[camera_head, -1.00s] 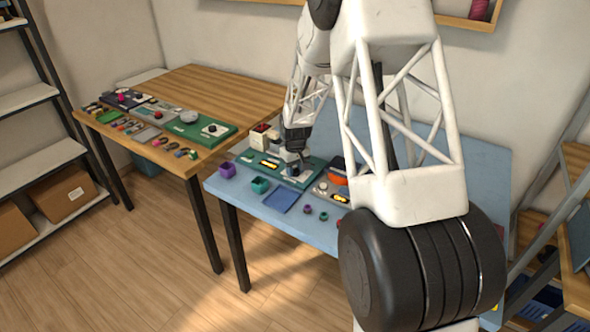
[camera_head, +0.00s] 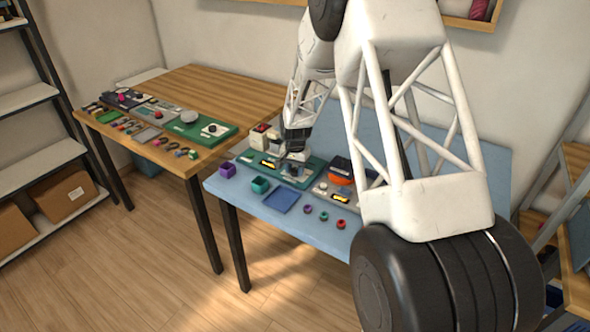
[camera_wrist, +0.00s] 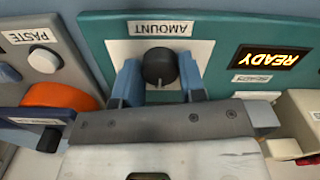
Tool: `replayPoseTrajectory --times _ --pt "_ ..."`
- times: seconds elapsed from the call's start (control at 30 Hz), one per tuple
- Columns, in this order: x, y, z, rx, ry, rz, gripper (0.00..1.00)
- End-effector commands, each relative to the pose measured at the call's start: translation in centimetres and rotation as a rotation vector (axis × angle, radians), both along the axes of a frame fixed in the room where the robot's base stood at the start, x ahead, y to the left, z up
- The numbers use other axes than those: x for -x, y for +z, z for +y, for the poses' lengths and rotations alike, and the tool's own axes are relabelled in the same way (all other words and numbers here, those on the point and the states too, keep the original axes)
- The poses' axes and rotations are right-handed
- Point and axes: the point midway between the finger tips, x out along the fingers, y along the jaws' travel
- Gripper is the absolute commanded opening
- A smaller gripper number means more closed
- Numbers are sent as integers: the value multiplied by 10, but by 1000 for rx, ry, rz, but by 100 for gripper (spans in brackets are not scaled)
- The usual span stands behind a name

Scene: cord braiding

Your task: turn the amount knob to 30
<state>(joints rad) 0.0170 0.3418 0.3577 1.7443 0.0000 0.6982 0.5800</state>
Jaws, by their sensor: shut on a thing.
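The amount knob (camera_wrist: 160,68) is round and black with a pale pointer line. It sits on a light plate on a teal panel (camera_wrist: 100,30), under an upside-down "AMOUNT" label (camera_wrist: 160,28). In the wrist view the pointer line is toward the bottom of the picture; no scale numbers are readable. My gripper (camera_wrist: 160,78) has its two blue fingers on either side of the knob, shut on it. In the head view my gripper (camera_head: 296,160) is down at the teal panel, and the knob is too small to make out there.
A lit "READY" display (camera_wrist: 270,58) is beside the knob. A grey "PASTE" unit (camera_wrist: 38,62) and an orange round part (camera_wrist: 60,96) are close on the other side. Purple (camera_head: 227,170) and teal (camera_head: 260,185) boxes and a blue tray (camera_head: 281,201) stand on the blue table.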

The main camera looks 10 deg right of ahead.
Motion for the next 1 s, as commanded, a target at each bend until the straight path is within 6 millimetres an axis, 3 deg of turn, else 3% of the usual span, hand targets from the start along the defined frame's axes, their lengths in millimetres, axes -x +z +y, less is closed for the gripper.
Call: replayPoseTrajectory --times 1.0 --pt "-1 0 0 0 -917 -1 14"
